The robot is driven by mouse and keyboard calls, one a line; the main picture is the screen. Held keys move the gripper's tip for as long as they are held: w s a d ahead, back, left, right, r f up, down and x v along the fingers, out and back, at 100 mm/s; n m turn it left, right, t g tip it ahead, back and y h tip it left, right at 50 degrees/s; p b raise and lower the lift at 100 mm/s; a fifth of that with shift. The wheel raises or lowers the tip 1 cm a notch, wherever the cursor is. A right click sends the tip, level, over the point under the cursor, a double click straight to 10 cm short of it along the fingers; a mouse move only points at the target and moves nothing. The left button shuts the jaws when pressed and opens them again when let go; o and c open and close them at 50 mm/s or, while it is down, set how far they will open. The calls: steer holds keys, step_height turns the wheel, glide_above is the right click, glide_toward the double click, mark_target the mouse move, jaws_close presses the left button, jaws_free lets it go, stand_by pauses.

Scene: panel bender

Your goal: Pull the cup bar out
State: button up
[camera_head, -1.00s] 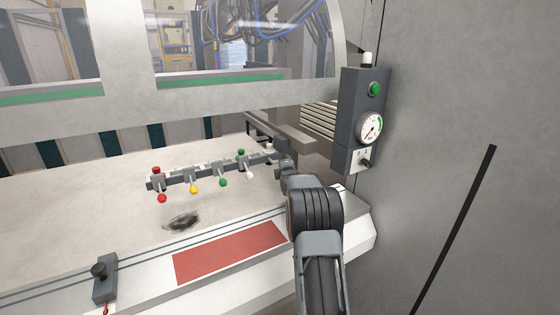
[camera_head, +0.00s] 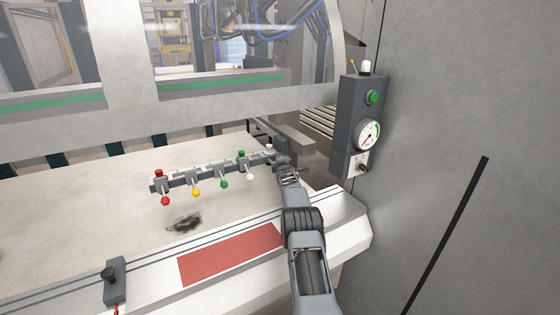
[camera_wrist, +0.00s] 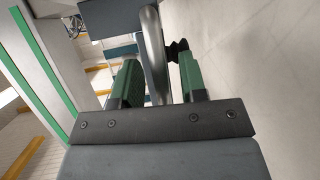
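The cup bar (camera_head: 205,178) is a dark rail with coloured knobs and levers along it, lying across the pale table. My gripper (camera_head: 283,150) is at its right end in the head view, small and partly hidden by my wrist. In the wrist view, the two green fingers of my gripper (camera_wrist: 159,80) stand on either side of a round metal tube (camera_wrist: 153,50). The gripper looks open around the tube. A dark ribbed cup (camera_wrist: 180,50) sits by the right fingertip.
A grey control box (camera_head: 361,125) with a green button and gauge hangs right of my arm. A white machine frame (camera_head: 130,115) spans above the table. A red mat (camera_head: 232,255) and a small clamp-like block (camera_head: 114,282) lie at the front edge.

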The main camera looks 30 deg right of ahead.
steer(key=shift+w, duration=0.1)
stand_by(0.3)
jaws_close()
stand_by(0.4)
